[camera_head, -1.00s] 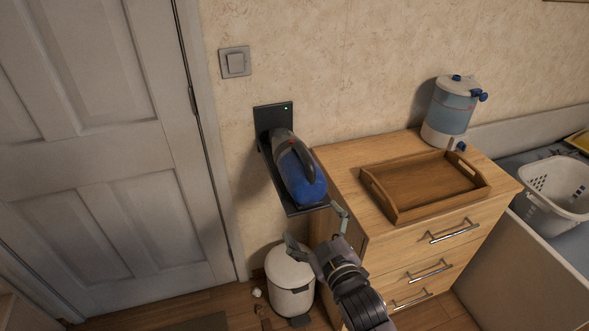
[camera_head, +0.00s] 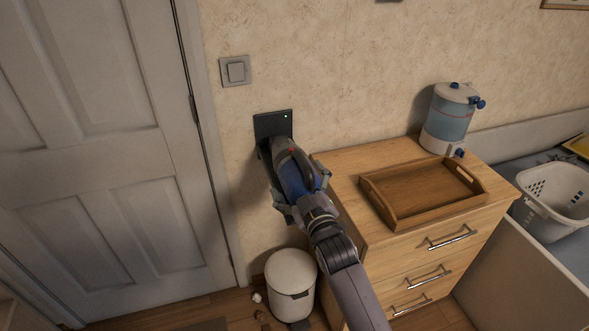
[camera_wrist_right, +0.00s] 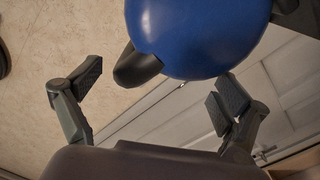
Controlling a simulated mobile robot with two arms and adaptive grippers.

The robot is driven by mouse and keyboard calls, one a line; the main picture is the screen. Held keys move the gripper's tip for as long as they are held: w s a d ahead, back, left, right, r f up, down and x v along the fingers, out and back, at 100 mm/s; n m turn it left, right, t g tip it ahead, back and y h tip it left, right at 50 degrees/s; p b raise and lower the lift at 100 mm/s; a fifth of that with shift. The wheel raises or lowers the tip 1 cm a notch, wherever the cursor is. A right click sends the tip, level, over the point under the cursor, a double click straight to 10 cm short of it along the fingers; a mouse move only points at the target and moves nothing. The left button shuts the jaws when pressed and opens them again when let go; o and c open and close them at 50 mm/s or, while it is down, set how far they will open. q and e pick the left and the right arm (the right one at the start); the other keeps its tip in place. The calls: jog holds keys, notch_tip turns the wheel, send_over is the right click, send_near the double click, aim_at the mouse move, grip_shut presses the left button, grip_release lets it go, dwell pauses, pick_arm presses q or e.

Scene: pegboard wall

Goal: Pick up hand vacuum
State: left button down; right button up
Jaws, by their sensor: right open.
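The hand vacuum (camera_head: 290,172), blue and grey with a dark handle, rests on its black wall-mounted dock (camera_head: 272,124) left of the dresser. My right gripper (camera_head: 303,186) is open, with one finger on each side of the vacuum's near end in the head view. In the right wrist view the vacuum's rounded blue end (camera_wrist_right: 197,35) is just beyond my open fingers (camera_wrist_right: 160,90), and a gap shows between them and it. My right wrist hides part of the vacuum's near end in the head view. My left gripper is not in view.
A wooden dresser (camera_head: 400,245) stands close on the right, with a wooden tray (camera_head: 425,190) and a drink dispenser (camera_head: 450,118) on top. A white bin (camera_head: 290,280) is on the floor below. A white door (camera_head: 90,150) is at the left.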

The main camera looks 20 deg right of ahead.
aim_at(293, 172)
jog(key=w+p, duration=0.1)
jog(key=w, duration=0.4)
jog(key=shift+w, duration=0.1)
jog(key=shift+c, duration=0.4)
